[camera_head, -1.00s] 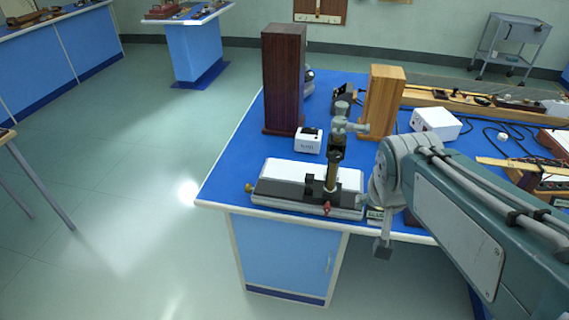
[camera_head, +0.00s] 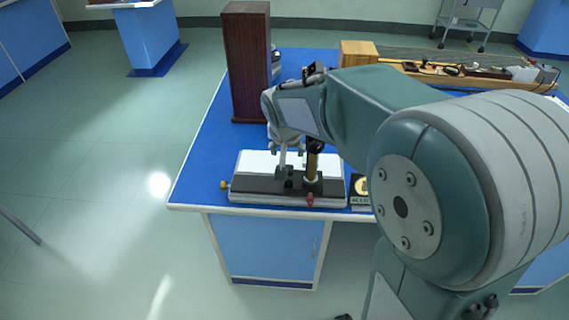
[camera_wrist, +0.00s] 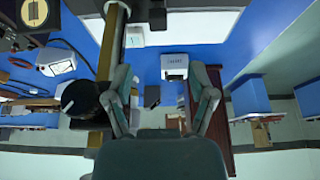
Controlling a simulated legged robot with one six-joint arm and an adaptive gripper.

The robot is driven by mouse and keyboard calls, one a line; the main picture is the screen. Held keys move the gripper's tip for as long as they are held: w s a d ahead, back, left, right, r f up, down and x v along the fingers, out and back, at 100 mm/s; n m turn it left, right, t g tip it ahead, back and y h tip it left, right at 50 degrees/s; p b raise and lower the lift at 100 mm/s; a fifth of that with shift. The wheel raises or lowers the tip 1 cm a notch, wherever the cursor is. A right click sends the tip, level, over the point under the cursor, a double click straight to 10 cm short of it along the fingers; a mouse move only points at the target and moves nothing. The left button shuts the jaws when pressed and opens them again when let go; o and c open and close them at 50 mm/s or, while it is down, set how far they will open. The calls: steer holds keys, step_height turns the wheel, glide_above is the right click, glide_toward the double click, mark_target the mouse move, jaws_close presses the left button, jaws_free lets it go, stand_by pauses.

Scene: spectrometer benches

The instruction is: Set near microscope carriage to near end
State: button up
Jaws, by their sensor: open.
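The near microscope stands on a white and black slide base (camera_head: 250,184) at the near corner of the blue bench. Its carriage (camera_head: 311,187) carries an upright brass column (camera_head: 312,168) and sits right of the middle of the base. A red knob (camera_head: 310,199) shows on its front, and a brass knob (camera_head: 225,185) at the base's left end. My gripper (camera_head: 290,163) is open, pointing down just left of the column, close above the base; contact cannot be told. In the wrist view my gripper (camera_wrist: 160,72) holds nothing, with the column (camera_wrist: 109,45) beside the left finger. My arm hides the microscope's upper part.
A tall dark wooden box (camera_head: 248,65) stands behind the microscope, and a lighter wooden box (camera_head: 358,53) farther right. A small white box (camera_wrist: 175,66) shows between my fingers in the wrist view, behind the base. Bare blue bench (camera_head: 200,150) lies left of the base.

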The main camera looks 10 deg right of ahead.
steer(key=x, duration=1)
steer(key=shift+d+f, duration=0.1)
steer(key=shift+f, duration=0.2)
jaws_close()
